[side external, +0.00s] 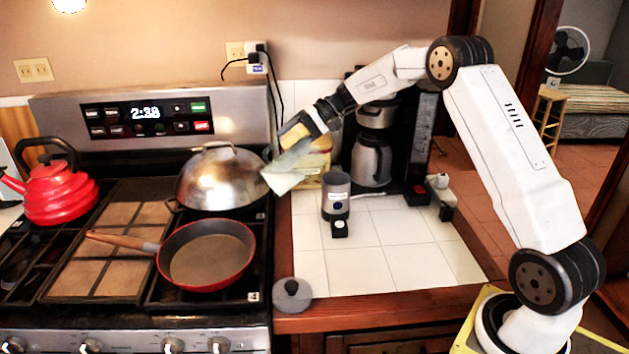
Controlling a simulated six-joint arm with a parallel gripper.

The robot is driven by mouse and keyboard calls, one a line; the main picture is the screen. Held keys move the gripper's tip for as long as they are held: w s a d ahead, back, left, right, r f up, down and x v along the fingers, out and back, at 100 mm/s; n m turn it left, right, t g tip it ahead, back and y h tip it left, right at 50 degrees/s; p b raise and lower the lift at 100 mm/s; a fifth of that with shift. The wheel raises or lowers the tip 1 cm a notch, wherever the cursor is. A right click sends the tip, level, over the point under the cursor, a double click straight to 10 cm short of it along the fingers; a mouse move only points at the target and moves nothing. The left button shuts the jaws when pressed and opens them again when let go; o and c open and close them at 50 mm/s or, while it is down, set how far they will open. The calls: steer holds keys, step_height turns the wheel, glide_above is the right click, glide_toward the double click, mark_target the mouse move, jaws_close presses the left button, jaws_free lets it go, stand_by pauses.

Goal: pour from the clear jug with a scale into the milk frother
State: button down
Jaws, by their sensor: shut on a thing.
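My gripper (302,130) is shut on the clear jug (288,172) above the counter's left edge, near the wok. The jug is strongly tilted, its wide end pointing down and to the left. Its scale and any contents cannot be made out. The milk frother (336,194), a dark grey cylinder with an open top, stands upright on the white tiles. It is below and to the right of the jug, and the two look apart. A small black part (340,228) sits at the frother's front.
A domed steel wok (220,180), a red pan (208,258) and a red kettle (58,190) are on the stove. A coffee maker (374,150) stands behind the frother. A grey round lid (292,294) lies at the counter's front.

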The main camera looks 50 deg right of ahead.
mark_target(277, 159)
steer(key=shift+s+d+r+t+y, duration=0.25)
steer(key=shift+d+r+t+y, duration=0.05)
steer(key=shift+d+r+y, duration=0.3)
steer(key=shift+s+d+r+y, duration=0.15)
steer(key=shift+d+r+y, duration=0.1)
steer(key=shift+y, duration=0.15)
steer(key=shift+a+f+h, duration=0.2)
steer(key=shift+a+h, duration=0.1)
steer(key=shift+a, duration=0.05)
steer(key=a+f+h, duration=0.1)
steer(key=w+a+f+g+h, duration=0.1)
steer(key=shift+w+a+f+h, duration=0.1)
steer(key=shift+w+f+h, duration=0.1)
steer(key=shift+f+h, duration=0.15)
steer(key=shift+w+a+f+g+h, duration=0.1)
steer(key=shift+f+g+h, duration=0.2)
steer(key=shift+h, duration=0.15)
steer(key=shift+w+a+f+h, duration=0.1)
steer(key=shift+a+f+h, duration=0.2)
steer(key=shift+f, duration=0.1)
steer(key=shift+a+f+g, duration=0.1)
steer(key=shift+g, duration=0.2)
